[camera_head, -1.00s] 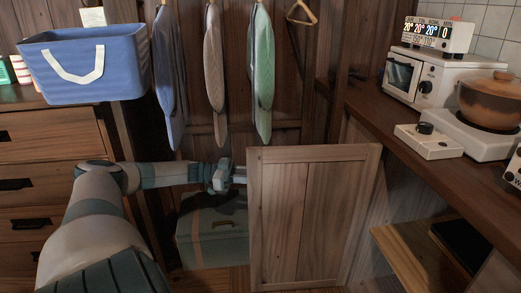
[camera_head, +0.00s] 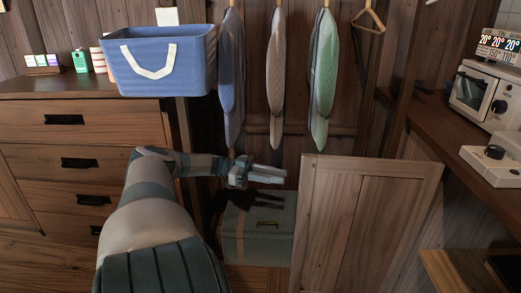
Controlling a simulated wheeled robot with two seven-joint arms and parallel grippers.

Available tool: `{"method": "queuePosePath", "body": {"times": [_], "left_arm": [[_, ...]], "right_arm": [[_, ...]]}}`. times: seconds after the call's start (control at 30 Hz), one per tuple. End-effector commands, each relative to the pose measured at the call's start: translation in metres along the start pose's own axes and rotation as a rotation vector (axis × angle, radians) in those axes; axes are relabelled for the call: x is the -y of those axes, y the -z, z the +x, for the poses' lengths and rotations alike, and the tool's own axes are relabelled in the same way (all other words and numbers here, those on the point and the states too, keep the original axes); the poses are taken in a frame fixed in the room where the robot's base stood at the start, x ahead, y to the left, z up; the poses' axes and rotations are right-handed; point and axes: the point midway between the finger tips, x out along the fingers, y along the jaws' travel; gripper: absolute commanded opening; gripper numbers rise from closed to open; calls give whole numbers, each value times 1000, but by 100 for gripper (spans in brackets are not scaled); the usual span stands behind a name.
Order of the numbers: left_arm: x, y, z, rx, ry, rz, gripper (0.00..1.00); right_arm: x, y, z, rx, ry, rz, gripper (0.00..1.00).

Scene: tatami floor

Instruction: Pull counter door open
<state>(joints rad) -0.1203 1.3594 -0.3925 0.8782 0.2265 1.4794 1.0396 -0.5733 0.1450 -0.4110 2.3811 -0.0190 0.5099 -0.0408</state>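The counter door (camera_head: 365,225) is a wooden panel in the lower right of the head view. It stands swung out from the counter (camera_head: 455,140), with the counter's interior visible to its right. My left gripper (camera_head: 285,177) is just left of the door's upper left edge, with its fingers pointing right. A small gap shows between the fingertips and the door in the picture. The two fingers look apart, with nothing seen between them. My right gripper is not in view.
A green-grey chest (camera_head: 258,245) sits on the floor below my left gripper. Garments (camera_head: 324,90) hang behind. A drawer cabinet (camera_head: 75,130) with a blue basket (camera_head: 160,75) stands left. A white oven (camera_head: 485,95) is on the counter.

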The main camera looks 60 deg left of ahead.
Motion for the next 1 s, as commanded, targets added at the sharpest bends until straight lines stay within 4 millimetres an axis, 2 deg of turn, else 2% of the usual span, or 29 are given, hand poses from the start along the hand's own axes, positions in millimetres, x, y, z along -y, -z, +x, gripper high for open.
{"method": "queuePosePath", "body": {"times": [0.1,0.33,0.6,1.0], "left_arm": [[1,-1,-22,1,3,0,26],[1,-1,-47,-2,0,0,26],[0,0,-54,-2,-2,-1,26],[0,0,-54,-1,-2,-1,26]], "right_arm": [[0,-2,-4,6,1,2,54],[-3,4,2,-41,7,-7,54],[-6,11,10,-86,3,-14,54],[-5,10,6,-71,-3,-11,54]]}}
